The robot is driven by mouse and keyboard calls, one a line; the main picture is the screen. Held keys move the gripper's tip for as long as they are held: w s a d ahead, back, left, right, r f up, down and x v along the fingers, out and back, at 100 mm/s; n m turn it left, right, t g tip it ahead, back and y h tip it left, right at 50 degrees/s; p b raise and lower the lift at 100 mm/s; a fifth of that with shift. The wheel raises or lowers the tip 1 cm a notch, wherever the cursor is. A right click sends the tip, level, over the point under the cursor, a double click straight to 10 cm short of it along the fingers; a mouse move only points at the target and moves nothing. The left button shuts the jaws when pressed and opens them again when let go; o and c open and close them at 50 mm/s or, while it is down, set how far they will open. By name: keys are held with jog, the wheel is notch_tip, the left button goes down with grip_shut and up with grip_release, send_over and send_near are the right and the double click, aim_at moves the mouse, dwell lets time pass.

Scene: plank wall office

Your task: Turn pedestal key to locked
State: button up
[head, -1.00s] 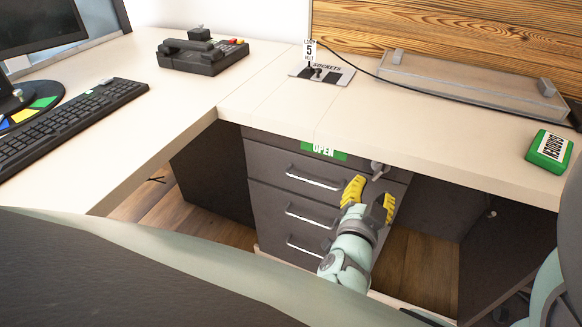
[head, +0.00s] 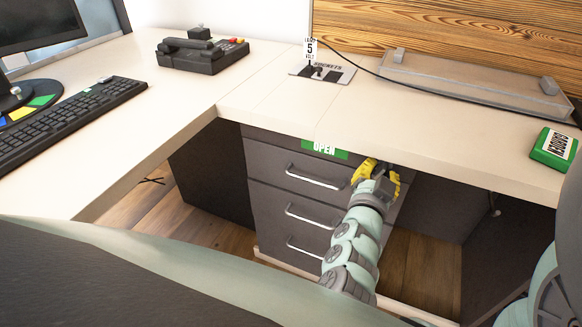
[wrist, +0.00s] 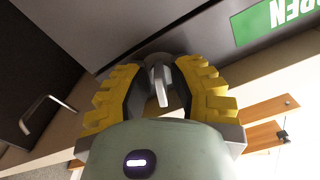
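The dark drawer pedestal (head: 270,190) stands under the desk. A green label reading OPEN (head: 325,149) is on its top front edge; it also shows in the wrist view (wrist: 275,22). My gripper (head: 380,172) is at the pedestal's upper right corner and hides most of the key in the head view. In the wrist view, the grey key (wrist: 160,84) lies between the two yellow fingers of my gripper (wrist: 160,95). The fingers are apart, with a gap on each side of the key. I cannot see contact with it.
The desktop (head: 410,140) overhangs the pedestal just above my gripper. Drawer handles (head: 315,177) stick out to the left. A green box (head: 554,148), a grey tray (head: 470,85), a socket plate (head: 322,72), a phone (head: 198,55) and a keyboard (head: 70,112) are on the desk.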

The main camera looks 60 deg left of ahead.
grip_shut()
jog(key=shift+s, duration=0.1)
jog(key=shift+m, duration=1.6)
jog(key=shift+o, duration=1.7)
grip_release()
